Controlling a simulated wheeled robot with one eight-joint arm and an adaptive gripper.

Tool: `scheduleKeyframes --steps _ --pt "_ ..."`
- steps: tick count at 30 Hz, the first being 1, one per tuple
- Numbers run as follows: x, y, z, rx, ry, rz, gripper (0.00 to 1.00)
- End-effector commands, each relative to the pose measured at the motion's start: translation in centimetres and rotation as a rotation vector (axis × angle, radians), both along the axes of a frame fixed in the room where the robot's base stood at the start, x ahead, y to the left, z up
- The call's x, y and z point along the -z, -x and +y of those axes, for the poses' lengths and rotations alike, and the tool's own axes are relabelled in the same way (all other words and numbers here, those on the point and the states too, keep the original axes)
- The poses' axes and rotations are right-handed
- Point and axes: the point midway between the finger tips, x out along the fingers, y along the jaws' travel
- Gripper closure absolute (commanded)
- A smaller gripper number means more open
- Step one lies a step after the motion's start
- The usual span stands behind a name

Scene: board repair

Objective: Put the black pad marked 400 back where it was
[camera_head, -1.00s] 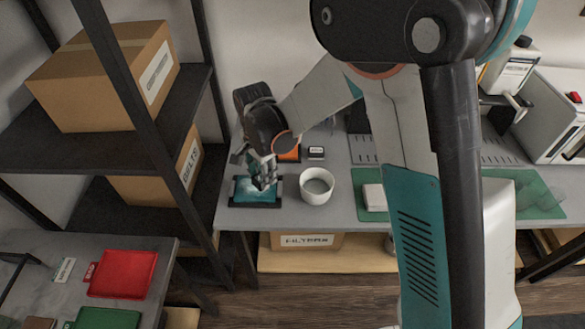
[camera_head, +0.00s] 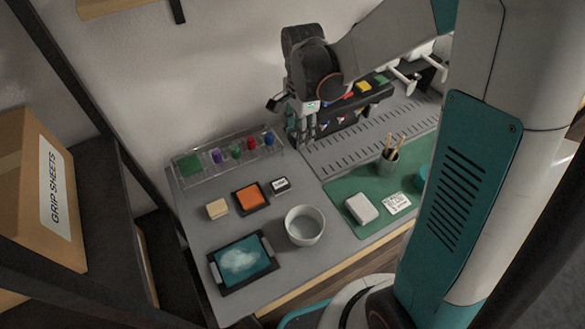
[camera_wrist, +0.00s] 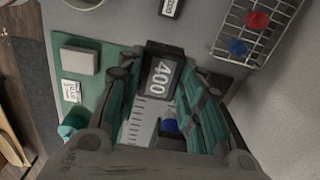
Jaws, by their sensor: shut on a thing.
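The black pad marked 400 (camera_wrist: 163,78) is in the wrist view, its white number facing the camera. My gripper (camera_wrist: 162,88) is shut on it, with a teal-lined finger on each side. In the head view my gripper (camera_head: 302,128) is above the back of the bench, between the clear rack and the slotted grey panel. The pad cannot be made out there. Another small black pad with a white label (camera_head: 281,185) lies on the bench, left of and below my gripper; it also shows at the top of the wrist view (camera_wrist: 172,6).
A clear rack (camera_head: 187,183) with coloured bottles stands at the back left. Nearby are an orange block (camera_head: 250,195), a cream block (camera_head: 217,208), a white bowl (camera_head: 304,228) and a teal panel in a black tray (camera_head: 213,270). A brush cup (camera_head: 388,158) stands on the green mat.

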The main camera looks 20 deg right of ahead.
Motion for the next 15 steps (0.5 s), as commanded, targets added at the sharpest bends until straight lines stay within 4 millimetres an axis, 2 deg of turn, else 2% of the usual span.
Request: scheduleKeyframes --steps 2,5,15 --pt "0.5 0.2 -0.4 0.01 0.0 0.0 0.88" --pt "2.2 0.2 -0.5 0.012 0.0 0.0 0.88" --pt "10.7 0.1 -0.4 0.011 0.0 0.0 0.88"
